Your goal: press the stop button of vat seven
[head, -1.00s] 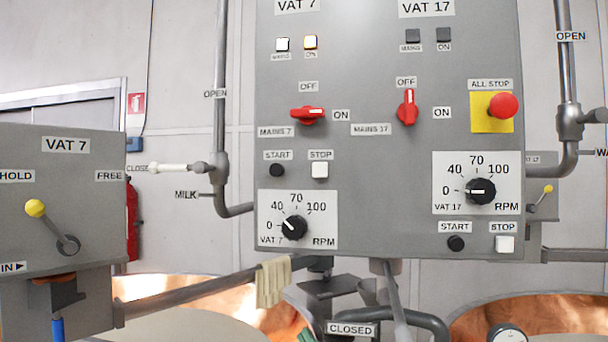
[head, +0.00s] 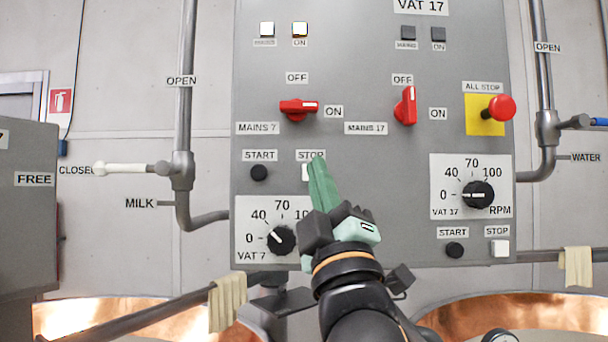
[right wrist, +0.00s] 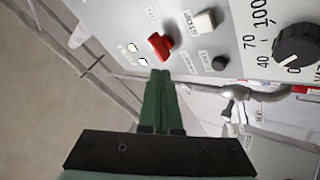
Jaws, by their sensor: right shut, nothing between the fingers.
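The white stop button (head: 305,173) of vat seven is on the grey control panel (head: 365,215), partly hidden behind my right gripper's fingers. In the right wrist view the button (right wrist: 204,20) shows whole, up and right of the fingertips and apart from them. My right gripper (head: 318,160) is shut and empty, its green fingers pointing up at the panel, tips over the STOP label in the head view. In the right wrist view the fingers (right wrist: 161,76) end just below the red mains switch (right wrist: 160,45). My left gripper is not in view.
Left of the stop button is the black start button (head: 259,173); below is the vat 7 speed knob (head: 282,240). The red mains 7 switch (head: 298,109) sits above. Vat 17 has its own stop button (head: 500,248). A red all-stop button (head: 498,108) is upper right.

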